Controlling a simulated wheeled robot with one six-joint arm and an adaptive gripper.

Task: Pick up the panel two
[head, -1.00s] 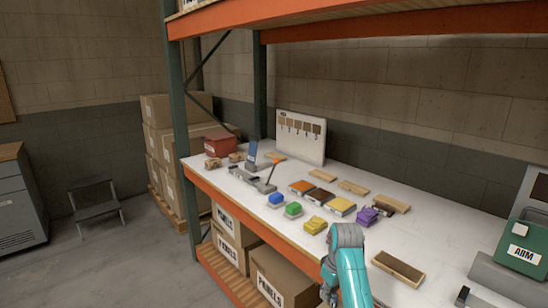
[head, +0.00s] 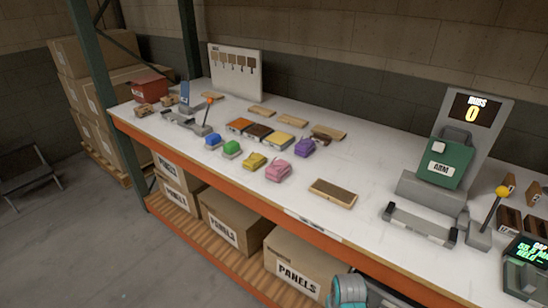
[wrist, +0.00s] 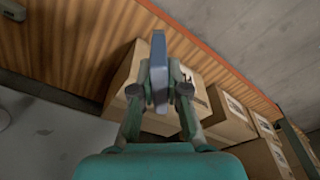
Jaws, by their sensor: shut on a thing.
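In the wrist view my gripper (wrist: 170,92) is shut on a thin blue-grey slab (wrist: 158,70), which stands up between the fingertips and shows nearly edge-on. I see no label on it, so I cannot tell whether it is panel two. In the wrist view the gripper is over the cardboard boxes and slatted lower shelf. In the head view only a teal part of my arm shows at the bottom edge; the fingers are out of frame. Flat wooden panels (head: 291,121) lie on the white bench top (head: 375,160) towards the back.
A brown-topped block (head: 333,192), coloured pads (head: 278,171) and square trays (head: 282,143) sit mid-bench. A green ABM machine (head: 444,160) with a "RUBS 0" display stands right, a long grey holder (head: 420,225) before it. Boxes (head: 295,266) marked PANELS fill the shelf below.

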